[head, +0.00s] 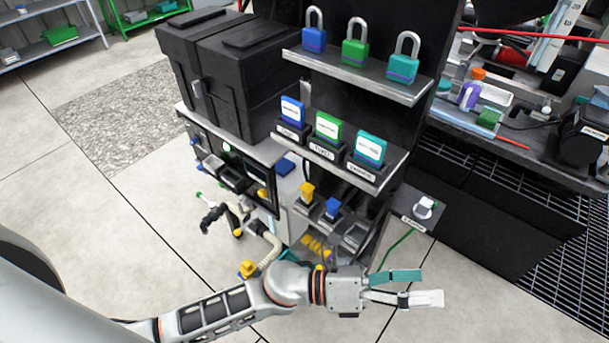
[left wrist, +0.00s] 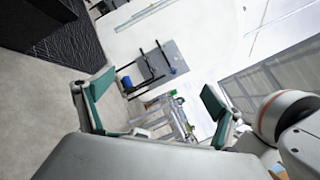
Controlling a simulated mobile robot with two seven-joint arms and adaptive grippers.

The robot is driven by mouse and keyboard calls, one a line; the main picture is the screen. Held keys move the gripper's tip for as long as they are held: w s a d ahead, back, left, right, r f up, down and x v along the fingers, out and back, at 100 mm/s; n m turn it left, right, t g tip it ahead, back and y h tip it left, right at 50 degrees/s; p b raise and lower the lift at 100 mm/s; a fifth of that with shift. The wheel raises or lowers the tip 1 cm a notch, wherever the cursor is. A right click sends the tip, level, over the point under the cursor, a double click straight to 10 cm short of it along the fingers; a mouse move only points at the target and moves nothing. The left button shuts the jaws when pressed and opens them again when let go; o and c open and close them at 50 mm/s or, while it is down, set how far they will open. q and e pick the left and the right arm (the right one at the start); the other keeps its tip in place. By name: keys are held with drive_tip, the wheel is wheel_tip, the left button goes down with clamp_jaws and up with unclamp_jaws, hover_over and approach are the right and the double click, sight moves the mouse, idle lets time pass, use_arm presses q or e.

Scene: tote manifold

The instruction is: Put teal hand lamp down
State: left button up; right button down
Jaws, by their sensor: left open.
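My left gripper (head: 428,287) is open and empty, with its two fingers apart in front of the rack's lower right. Its teal-padded fingers also show in the left wrist view (left wrist: 157,95), with nothing between them. I cannot pick out a teal hand lamp for certain. A small teal piece (head: 288,256) shows behind my left arm, mostly hidden, and I cannot tell what it is. A yellow piece (head: 307,192) and a blue piece (head: 332,208) stand in grey holders on the rack, beside an empty-looking holder (head: 355,236). My right gripper is not in view.
Blue, green and teal padlocks (head: 403,60) stand on the upper shelf. Labelled blue, green and teal blocks (head: 370,148) stand below. A white fitting (head: 423,207) with a green cable sits at right. Beige pipes (head: 268,245) lie near my arm. Floor in front is clear.

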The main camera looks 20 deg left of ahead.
use_arm(q)
drive_tip(key=w+a+f+n+t+y, duration=0.3)
drive_tip(key=a+n+t+y, duration=0.2)
drive_tip(key=a+n, duration=0.45)
drive_tip(key=w+a+f+n+t+y, duration=0.35)
drive_tip(key=a+n+t, duration=0.2)
drive_tip(key=n, duration=0.65)
drive_tip(key=s+a+f+n+g+y, duration=0.2)
drive_tip(key=s+a+f+n+y, duration=0.2)
drive_tip(key=a+f+n, duration=0.3)
drive_tip(key=s+a+f+n+g+y, duration=0.3)
drive_tip(key=s+a+f+n+y, duration=0.1)
drive_tip(key=s+a+f+n, duration=0.3)
drive_tip(key=a+f, duration=0.2)
drive_tip(key=a, duration=0.1)
drive_tip(key=shift+s+a+f, duration=0.15)
drive_tip(key=shift+f, duration=0.15)
drive_tip(key=shift+y, duration=0.25)
